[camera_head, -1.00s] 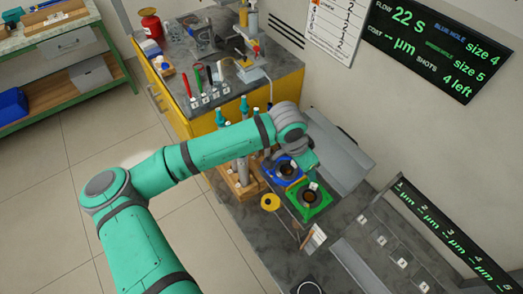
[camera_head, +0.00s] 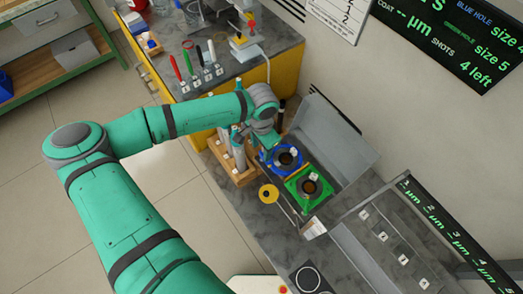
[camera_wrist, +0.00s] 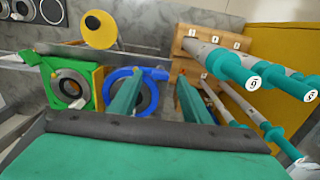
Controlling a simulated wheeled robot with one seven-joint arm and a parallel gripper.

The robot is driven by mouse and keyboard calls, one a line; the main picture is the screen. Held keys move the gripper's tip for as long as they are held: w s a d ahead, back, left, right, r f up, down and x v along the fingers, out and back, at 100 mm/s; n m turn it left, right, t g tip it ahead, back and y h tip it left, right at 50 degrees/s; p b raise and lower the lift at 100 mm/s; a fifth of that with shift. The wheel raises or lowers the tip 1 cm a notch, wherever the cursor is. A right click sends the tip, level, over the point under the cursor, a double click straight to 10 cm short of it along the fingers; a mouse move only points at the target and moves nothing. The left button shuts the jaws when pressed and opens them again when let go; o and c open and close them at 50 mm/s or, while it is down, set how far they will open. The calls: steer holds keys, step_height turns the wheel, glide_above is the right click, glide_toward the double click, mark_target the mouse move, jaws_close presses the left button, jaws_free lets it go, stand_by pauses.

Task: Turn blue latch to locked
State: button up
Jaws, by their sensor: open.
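The blue fixture (camera_head: 283,168) is a square block with a dark round hole, next to the green fixture (camera_head: 293,189). In the wrist view the blue ring (camera_wrist: 116,78) shows with a blue tab (camera_wrist: 156,74) reaching right from its top; this looks like the latch. I cannot tell its locked or unlocked side. My gripper (camera_wrist: 157,84) is open, its two teal fingers apart. The left finger overlaps the blue ring in the picture; the right one is beside it, towards the rod rack. Contact cannot be told. In the head view my gripper (camera_head: 268,146) is at the blue fixture's left edge.
A wooden rack (camera_wrist: 180,47) with several teal-capped rods stands close to the right finger. A yellow disc (camera_head: 268,194) is in front of the fixtures. A grey sloped panel (camera_head: 332,140) stands behind. The green fixture (camera_wrist: 90,75) is to the left in the wrist view.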

steer(key=shift+w+d+f, duration=0.1)
steer(key=shift+f, duration=1.3)
steer(key=shift+w, duration=0.15)
steer(key=c, duration=1)
